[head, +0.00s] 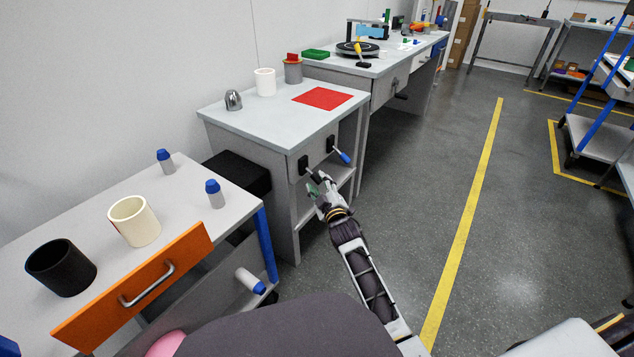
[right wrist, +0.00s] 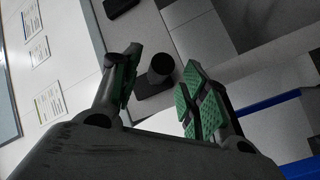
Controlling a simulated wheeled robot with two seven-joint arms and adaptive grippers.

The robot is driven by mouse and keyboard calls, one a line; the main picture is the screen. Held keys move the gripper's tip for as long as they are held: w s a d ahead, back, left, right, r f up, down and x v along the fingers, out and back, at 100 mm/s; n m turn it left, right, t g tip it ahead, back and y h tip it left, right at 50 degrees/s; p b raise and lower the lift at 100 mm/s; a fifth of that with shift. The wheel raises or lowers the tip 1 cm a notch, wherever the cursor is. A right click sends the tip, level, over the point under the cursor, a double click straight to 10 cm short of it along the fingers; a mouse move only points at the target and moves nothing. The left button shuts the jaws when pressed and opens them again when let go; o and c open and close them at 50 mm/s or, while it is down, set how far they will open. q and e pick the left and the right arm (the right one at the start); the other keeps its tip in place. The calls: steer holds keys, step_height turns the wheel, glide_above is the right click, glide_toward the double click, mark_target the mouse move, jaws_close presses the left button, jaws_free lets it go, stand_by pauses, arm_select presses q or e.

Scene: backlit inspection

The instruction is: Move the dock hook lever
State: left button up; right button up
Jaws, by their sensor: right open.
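Two levers sit on black mounts on the grey cabinet's front in the head view. The nearer lever's black mount (head: 303,165) is beside my right gripper (head: 317,185). The farther lever (head: 341,155) has a blue tip and slants down to the right. My right gripper is open, with green pads on its fingers. In the right wrist view, a dark round lever end (right wrist: 161,66) on a black plate shows between the open fingers (right wrist: 159,80); I cannot tell whether they touch it. Which lever is the dock hook is not marked. My left gripper is out of view.
The grey cabinet (head: 240,118) carries a red mat (head: 323,98), a white cup (head: 265,82) and a metal part (head: 233,100). A nearer bench has an open orange-fronted drawer (head: 190,262), a black cup (head: 60,268) and a cream mug (head: 134,221).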

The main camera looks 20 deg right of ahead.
mark_target(318, 182)
steer(key=shift+w+b, duration=0.55)
steer(key=shift+w, duration=1.05)
jaws_close()
